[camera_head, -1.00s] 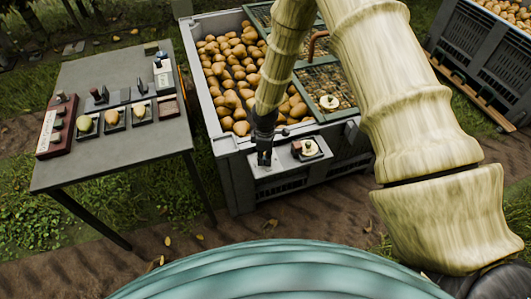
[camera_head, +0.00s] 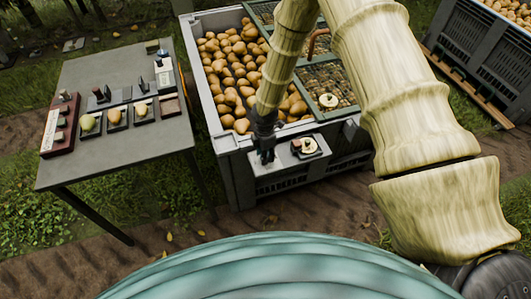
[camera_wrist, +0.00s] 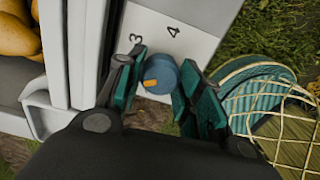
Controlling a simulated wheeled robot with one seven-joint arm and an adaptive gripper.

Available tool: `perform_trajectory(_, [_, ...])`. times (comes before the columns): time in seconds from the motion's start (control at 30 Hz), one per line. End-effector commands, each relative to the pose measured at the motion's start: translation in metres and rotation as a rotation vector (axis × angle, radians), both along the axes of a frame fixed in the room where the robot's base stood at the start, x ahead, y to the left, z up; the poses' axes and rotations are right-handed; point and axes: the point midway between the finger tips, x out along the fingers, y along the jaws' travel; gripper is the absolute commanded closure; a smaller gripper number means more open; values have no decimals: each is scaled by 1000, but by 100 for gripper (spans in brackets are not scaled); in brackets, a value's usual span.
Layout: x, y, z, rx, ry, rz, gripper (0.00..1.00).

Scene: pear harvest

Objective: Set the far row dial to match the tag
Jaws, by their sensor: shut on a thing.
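In the wrist view a blue round dial (camera_wrist: 161,75) with an orange mark sits on a white panel (camera_wrist: 195,14). The numerals 3 and 4 are printed beside it; any others are hidden. The orange mark is on the side of the dial towards the lower left of the picture. My gripper (camera_wrist: 163,88) is shut on the dial, one teal finger on each side. In the head view my gripper (camera_head: 265,157) points down at the light panel (camera_head: 285,184) on the pear bin's front; the dial is hidden there. I cannot make out a readable tag.
The pear bin (camera_head: 228,143) stands behind the panel. A small dark tray (camera_head: 318,157) with a pale round item is right of my gripper. A grey table (camera_head: 75,170) with samples and a red rack (camera_head: 46,143) stands left. Another bin (camera_head: 470,60) is far right.

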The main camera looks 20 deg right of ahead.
Motion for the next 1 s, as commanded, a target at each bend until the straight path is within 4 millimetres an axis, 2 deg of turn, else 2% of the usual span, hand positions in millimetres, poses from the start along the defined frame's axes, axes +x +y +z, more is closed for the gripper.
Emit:
perform_trajectory(0.27, [2,0,1,-1,-2,0,88])
perform_trajectory(0.3, [2,0,1,-1,-2,0,62])
perform_trajectory(0.4, [1,0,1,0,-2,0,44])
perform_trajectory(0.43, [1,0,1,0,-2,0,42])
perform_trajectory(0.77, [1,0,1,0,-1,0,42])
perform_trajectory(1.0, [1,1,23,1,-3,1,42])
